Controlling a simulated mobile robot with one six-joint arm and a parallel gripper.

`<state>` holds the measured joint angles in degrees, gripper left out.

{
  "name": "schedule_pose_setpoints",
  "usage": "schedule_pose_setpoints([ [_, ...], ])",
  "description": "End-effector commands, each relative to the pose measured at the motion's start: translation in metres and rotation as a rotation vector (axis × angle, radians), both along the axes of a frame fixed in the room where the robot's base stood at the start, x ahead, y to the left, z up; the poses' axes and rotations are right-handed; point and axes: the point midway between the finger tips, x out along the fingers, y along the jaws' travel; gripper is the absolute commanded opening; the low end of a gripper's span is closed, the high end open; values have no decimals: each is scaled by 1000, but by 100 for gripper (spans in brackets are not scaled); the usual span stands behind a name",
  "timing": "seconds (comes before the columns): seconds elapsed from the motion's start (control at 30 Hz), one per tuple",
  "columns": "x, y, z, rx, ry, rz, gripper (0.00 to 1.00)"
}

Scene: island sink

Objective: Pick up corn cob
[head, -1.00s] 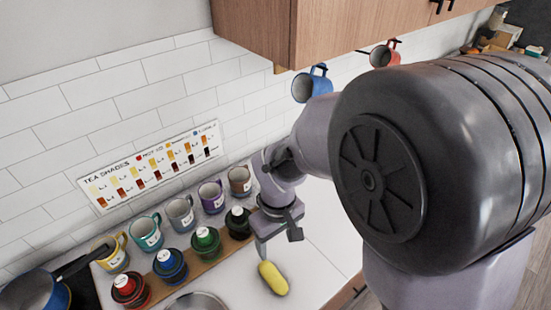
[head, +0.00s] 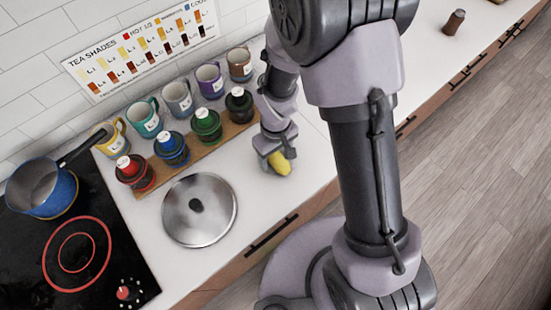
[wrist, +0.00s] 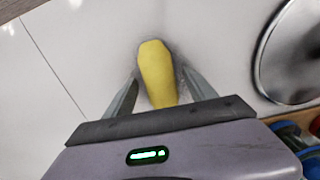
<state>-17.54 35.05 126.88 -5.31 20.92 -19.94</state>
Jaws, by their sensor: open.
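The yellow corn cob (head: 281,163) lies on the white counter, to the right of the row of jars. My gripper (head: 272,162) is down at the counter over the cob and hides part of it in the head view. In the wrist view the cob (wrist: 157,72) lies lengthwise, its near end between the two open fingers (wrist: 160,98). One finger is on each side, and I see a gap between the cob and the left finger. The right finger is close to the cob; whether it touches I cannot tell.
A wooden board (head: 180,173) with several jars and a row of mugs stands left of my gripper. A steel lid (head: 222,214) lies nearer the front. A blue pot (head: 50,192) sits on the black stove (head: 115,262). The counter to the right is mostly clear.

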Motion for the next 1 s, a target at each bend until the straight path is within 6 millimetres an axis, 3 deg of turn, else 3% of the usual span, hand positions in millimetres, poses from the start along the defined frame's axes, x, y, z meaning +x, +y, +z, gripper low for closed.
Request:
schedule_pose_setpoints([
  [0.23, 0, 0, -2, 1, -1, -1, 63],
  [0.57, 0, 0, -2, 0, 0, -1, 0],
  [0.83, 0, 0, -1, 1, -1, -1, 0],
  [1.0, 4, 2, 14, 1, -3, -2, 0],
])
